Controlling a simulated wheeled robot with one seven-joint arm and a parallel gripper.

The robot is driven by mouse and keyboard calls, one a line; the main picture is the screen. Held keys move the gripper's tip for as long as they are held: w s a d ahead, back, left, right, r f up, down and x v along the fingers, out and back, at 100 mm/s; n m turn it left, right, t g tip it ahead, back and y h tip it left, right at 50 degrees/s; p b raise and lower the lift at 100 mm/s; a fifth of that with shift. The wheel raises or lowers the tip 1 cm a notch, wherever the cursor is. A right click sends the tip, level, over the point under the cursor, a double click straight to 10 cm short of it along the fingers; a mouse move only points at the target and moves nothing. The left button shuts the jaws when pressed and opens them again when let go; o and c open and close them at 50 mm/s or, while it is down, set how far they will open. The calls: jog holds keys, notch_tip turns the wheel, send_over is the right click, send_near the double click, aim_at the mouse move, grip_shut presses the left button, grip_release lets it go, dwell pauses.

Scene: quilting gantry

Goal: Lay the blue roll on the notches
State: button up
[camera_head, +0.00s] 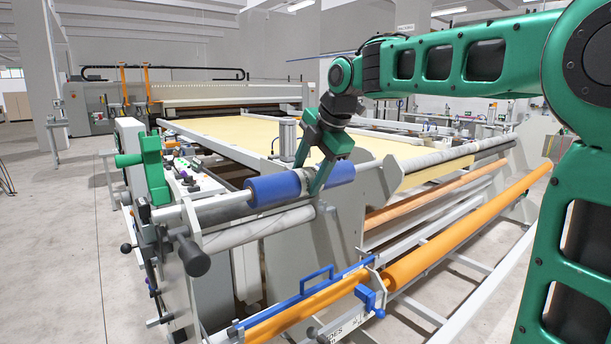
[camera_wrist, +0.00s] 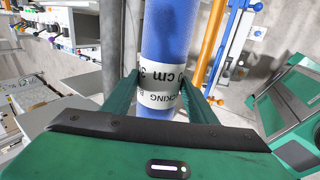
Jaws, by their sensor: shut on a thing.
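The blue roll (camera_head: 272,188) has a pale shaft out of each end and a white printed band around its middle. My gripper (camera_head: 314,186) comes down from above and is shut on it at the band. In the wrist view the roll (camera_wrist: 170,32) runs up the picture between the two green fingers of my gripper (camera_wrist: 158,82). The roll lies across the front of the machine, between the left end frame (camera_head: 190,220) and a grey upright plate (camera_head: 372,190). I cannot make out the notches, nor whether the shaft ends touch anything.
A grey roller (camera_head: 440,157) continues to the right of the plate. A pale roller (camera_head: 260,228) runs just below the blue roll. Orange rollers (camera_head: 470,222) and a blue handle bar (camera_head: 315,282) are lower in front. Open floor (camera_head: 60,250) lies left.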

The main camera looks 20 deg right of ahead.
dwell(0.3)
jog(key=o, duration=1.6)
jog(key=v, duration=1)
jog(key=shift+d+r, duration=0.15)
jog(key=shift+r, duration=0.2)
jog(key=shift+s, duration=0.15)
jog(key=s+d+f+m+g, duration=0.2)
jog(key=s+d+f+m, duration=0.2)
jog(key=s+f+m, duration=0.5)
jog(key=s+d+f+m+g+h, duration=0.1)
jog(key=s+d+f+m+g, duration=0.1)
jog(key=s+d+f+m, duration=0.3)
jog(key=s+d+f+m+g, duration=0.2)
jog(key=s+d+f+m, duration=0.3)
jog(key=s+f+m, duration=0.9)
jog(key=s+f, duration=0.4)
jog(key=s, duration=0.1)
jog(key=shift+f+h, duration=0.25)
jog(key=shift+h, duration=0.05)
